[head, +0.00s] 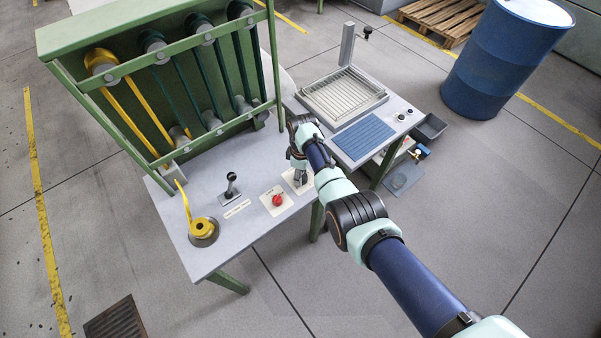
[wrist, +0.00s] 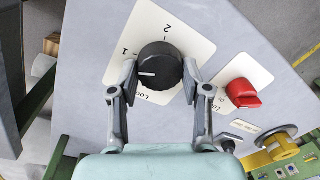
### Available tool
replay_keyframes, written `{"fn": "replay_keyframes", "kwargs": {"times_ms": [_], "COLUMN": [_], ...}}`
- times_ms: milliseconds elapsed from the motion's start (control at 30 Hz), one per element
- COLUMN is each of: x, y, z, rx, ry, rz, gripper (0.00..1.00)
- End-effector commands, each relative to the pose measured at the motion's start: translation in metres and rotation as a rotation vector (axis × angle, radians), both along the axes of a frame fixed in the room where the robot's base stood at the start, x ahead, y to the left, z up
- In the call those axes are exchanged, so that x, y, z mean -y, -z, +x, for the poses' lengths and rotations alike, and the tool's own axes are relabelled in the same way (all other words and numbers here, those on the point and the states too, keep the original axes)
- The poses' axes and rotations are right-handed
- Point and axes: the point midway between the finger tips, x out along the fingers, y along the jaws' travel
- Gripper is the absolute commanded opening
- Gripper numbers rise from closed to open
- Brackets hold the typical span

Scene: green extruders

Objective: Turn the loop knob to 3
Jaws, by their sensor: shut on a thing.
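The loop knob (wrist: 160,62) is round and black with a white pointer line, on a white plate (wrist: 184,36) in the wrist view. The pointer faces left, a little below the printed 1. A 2 is printed above the knob, and "Loop" shows partly below it. No 3 can be made out. My gripper (wrist: 159,78) has one finger on each side of the knob and is shut on it. In the head view my gripper (head: 299,178) covers the knob, and only part of the plate (head: 291,184) shows.
A red knob (wrist: 243,92) on its own plate is close to the right finger; it also shows in the head view (head: 277,200). The green frame (head: 150,100) rises behind.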

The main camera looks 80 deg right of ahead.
Motion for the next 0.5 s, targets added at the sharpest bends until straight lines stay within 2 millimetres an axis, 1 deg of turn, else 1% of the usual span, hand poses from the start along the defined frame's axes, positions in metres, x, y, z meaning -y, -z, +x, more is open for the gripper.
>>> {"fn": "replay_keyframes", "kwargs": {"times_ms": [500], "x": [0.0005], "y": [-0.0012], "z": [-0.002], "rx": [-0.001], "ry": [0.487], "rz": [0.0], "gripper": [0.13]}}
